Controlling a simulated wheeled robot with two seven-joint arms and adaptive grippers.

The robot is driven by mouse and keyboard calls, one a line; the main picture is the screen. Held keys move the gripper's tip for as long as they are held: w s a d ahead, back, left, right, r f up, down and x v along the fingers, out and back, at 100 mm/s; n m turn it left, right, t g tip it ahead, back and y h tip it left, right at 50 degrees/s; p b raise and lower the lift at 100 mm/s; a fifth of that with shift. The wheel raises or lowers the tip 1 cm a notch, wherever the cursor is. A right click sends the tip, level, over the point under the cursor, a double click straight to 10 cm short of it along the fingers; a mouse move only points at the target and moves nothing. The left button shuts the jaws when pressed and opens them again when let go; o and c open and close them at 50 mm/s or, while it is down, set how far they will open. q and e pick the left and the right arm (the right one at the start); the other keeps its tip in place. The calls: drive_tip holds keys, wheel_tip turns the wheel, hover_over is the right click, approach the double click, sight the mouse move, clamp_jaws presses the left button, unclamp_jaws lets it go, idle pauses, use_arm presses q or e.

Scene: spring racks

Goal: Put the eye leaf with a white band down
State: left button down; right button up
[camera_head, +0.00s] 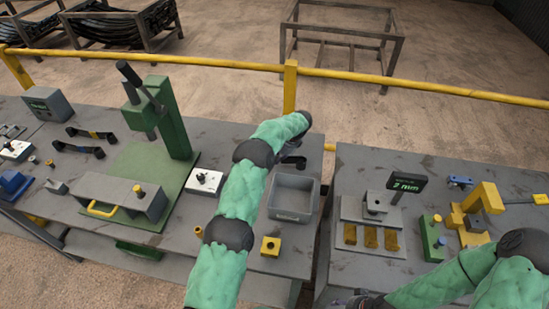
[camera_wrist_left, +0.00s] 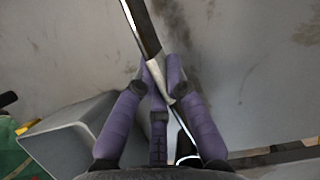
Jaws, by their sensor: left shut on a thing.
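My left gripper (camera_wrist_left: 160,85) is shut on a dark, narrow eye leaf (camera_wrist_left: 143,28) with a white band (camera_wrist_left: 158,72); the band lies right at the fingertips. The leaf runs from the top edge down between the purple fingers, over the grey table top. In the head view my left gripper (camera_head: 291,158) is mostly hidden by its own wrist, above the table's far right part, just behind a grey bin. Little of the leaf shows there. My right gripper (camera_head: 362,300) is at the bottom edge, mostly cut off, and its fingers are not clear.
The open grey bin (camera_head: 292,215) stands close by; it also shows in the wrist view (camera_wrist_left: 72,140). Two dark leaves (camera_head: 78,149) (camera_head: 90,133) lie at left, near a green press (camera_head: 170,120). A yellow rail (camera_head: 220,63) runs behind. A gap separates the right table (camera_head: 345,175).

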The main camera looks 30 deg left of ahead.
use_arm(q)
drive_tip(key=shift+w+f, duration=0.25)
drive_tip(key=shift+f, duration=1.3)
drive_tip(key=shift+f, duration=0.15)
drive_tip(key=c, duration=1.3)
unclamp_jaws()
drive_tip(key=shift+s+d+f, duration=0.1)
drive_tip(key=v, duration=1.2)
